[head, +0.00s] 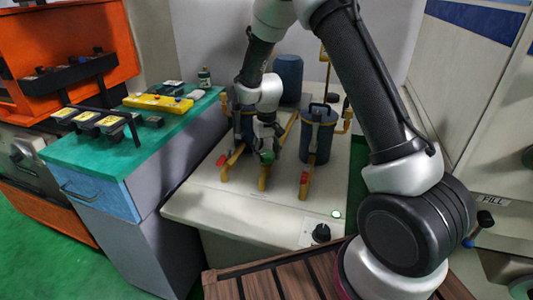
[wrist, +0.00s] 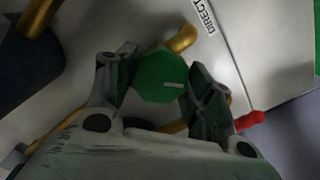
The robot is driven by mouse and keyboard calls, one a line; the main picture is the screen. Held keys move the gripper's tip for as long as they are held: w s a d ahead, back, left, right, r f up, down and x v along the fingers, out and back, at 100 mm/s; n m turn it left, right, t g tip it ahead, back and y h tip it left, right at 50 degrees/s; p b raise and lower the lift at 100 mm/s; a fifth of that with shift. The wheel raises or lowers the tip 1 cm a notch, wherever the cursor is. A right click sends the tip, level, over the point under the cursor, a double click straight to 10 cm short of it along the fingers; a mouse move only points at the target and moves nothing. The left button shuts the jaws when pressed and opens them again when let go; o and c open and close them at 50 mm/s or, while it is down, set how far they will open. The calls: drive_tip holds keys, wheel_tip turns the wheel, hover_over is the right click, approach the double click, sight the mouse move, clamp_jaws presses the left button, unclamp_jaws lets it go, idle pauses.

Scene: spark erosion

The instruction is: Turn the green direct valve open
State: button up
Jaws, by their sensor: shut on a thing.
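The green direct valve (wrist: 158,72) is an eight-sided knob with a short pale mark on its face, seen between my fingertips in the wrist view. A "DIRECT" label (wrist: 206,17) is on the white surface beside it. My gripper (wrist: 161,82) is shut on the knob, one finger on each side. In the head view, my gripper (head: 266,145) reaches down over the white machine top, and a bit of the green valve (head: 267,157) shows under it. The pale mark looks roughly sideways in the wrist view.
Brass pipes with red ends (head: 304,178) run near the valve. Blue canisters (head: 319,135) stand close behind and beside my gripper. A green-topped cabinet (head: 95,150) with small parts and a yellow case (head: 158,103) is at left. The machine top's front (head: 240,213) is clear.

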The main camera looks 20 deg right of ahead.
sight(267, 153)
drive_tip(key=n, duration=1)
drive_tip(key=shift+n, duration=2.3)
drive_tip(key=o, duration=1)
wheel_tip(267, 153, up, 12)
drive_tip(key=shift+r, duration=0.1)
